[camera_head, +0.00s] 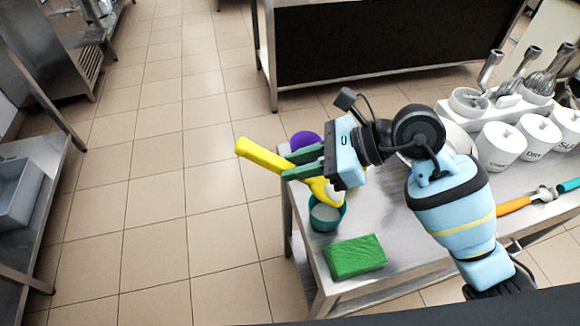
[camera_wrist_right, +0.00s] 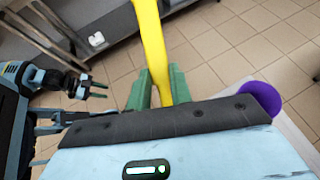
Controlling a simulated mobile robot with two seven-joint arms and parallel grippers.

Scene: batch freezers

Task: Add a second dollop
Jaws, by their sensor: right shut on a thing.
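My right gripper (camera_head: 296,163) is shut on the handle of a yellow scoop (camera_head: 262,154). The handle also rises between the green fingers in the right wrist view (camera_wrist_right: 152,45). The scoop's head hangs at the mouth of a teal cup (camera_head: 327,216), which has pale content inside. A purple bowl (camera_head: 304,141) is partly hidden behind the gripper. My left gripper (camera_wrist_right: 96,89) shows small in the right wrist view, fingers apart and empty.
A green sponge (camera_head: 355,257) lies on the steel table (camera_head: 395,240) in front of the cup. White labelled containers (camera_head: 500,146) and a utensil holder (camera_head: 495,107) stand at the right. Orange-handled (camera_head: 513,205) and teal-handled (camera_head: 568,186) tools lie near them. The floor left of the table is clear.

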